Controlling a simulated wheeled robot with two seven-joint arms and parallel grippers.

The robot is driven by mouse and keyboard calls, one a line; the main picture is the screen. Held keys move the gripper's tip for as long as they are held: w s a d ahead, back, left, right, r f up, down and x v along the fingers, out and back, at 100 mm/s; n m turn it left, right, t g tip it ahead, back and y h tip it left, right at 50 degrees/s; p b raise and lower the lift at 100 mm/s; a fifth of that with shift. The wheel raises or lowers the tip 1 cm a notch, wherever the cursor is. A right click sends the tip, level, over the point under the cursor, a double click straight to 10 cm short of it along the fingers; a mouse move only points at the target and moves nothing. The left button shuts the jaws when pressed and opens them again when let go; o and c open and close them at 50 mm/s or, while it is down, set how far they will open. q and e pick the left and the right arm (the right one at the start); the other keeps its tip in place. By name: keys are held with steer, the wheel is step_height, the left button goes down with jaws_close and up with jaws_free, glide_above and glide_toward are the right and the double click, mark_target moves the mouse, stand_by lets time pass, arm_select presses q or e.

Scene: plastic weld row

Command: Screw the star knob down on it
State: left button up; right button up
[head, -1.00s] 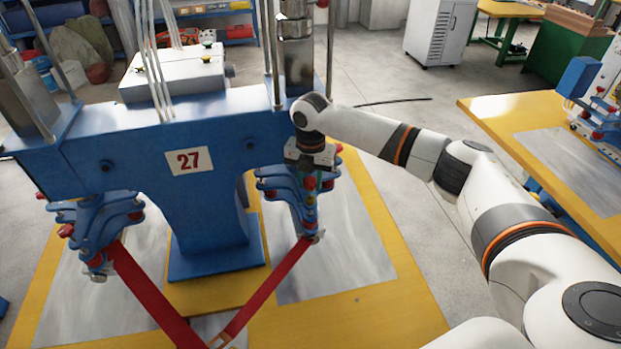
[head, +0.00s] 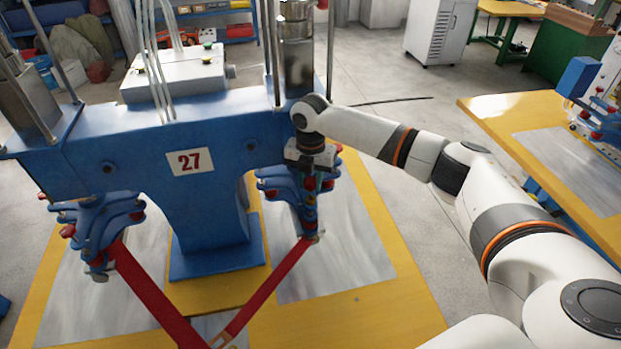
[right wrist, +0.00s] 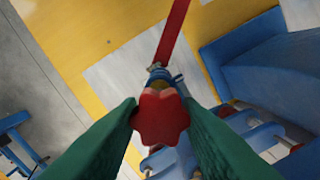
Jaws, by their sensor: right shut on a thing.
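The red star knob (right wrist: 162,118) shows from above in the right wrist view. The green fingers of my right gripper (right wrist: 163,122) are closed on it from both sides. The knob sits over the end of a blue clamp head, where a red strap (right wrist: 175,30) leads away. In the head view my right gripper (head: 314,182) points down at the right-hand blue clamp (head: 278,185) of the machine marked 27. The fingers and my wrist hide most of the knob there. How far it is threaded cannot be seen. My left gripper is in neither view.
The blue machine body (head: 130,150) stands close to the left of my right arm, with a steel cylinder (head: 296,55) above the clamp. A second blue clamp (head: 98,235) is at the left. A yellow table (head: 545,120) stands at the right.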

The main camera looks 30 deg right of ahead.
mark_target(311, 188)
steer(key=shift+p, duration=0.4)
steer(key=shift+f, duration=0.15)
stand_by(0.4)
steer(key=shift+f, duration=0.55)
stand_by(0.5)
steer(key=shift+f, duration=0.45)
stand_by(0.4)
steer(key=shift+r+p, duration=0.1)
steer(key=shift+p, duration=0.4)
steer(key=shift+f, duration=0.5)
stand_by(0.8)
